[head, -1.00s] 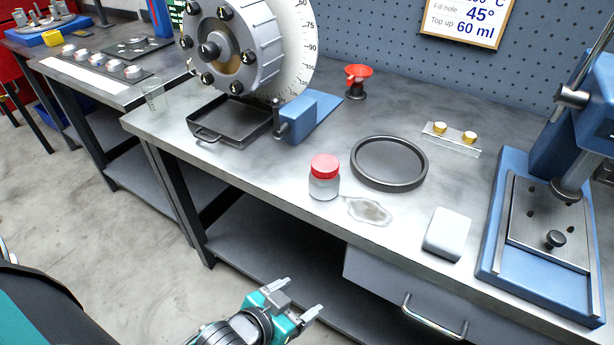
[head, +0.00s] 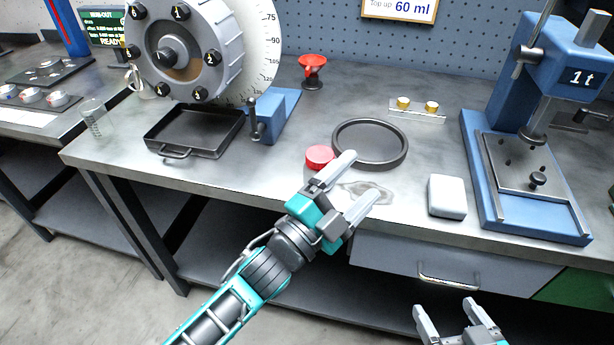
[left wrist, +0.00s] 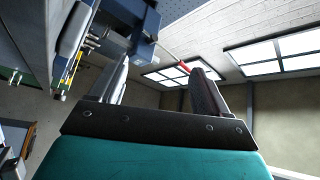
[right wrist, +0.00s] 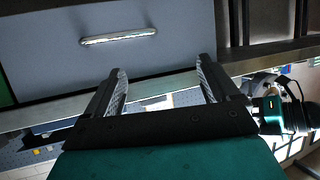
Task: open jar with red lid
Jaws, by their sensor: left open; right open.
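The jar's red lid (head: 319,158) shows on the workbench near its front edge, in the head view. The lid sits on the jar, whose glass body is mostly hidden behind my left gripper. My left gripper (head: 367,175) is open and empty, with its fingers pointing up and right, just right of and in front of the jar in the picture. I cannot tell whether it touches the jar. My right gripper (head: 443,307) is open and empty, low in front of the bench drawer. Its fingers also show in the right wrist view (right wrist: 163,82).
A round dark tray (head: 370,163) lies right of the jar, with a clear puddle-like patch (head: 362,193) in front. A white block (head: 447,196), a blue press (head: 530,185), a red funnel (head: 312,70) and a black pan (head: 194,148) stand around. The drawer handle (head: 448,279) juts out below.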

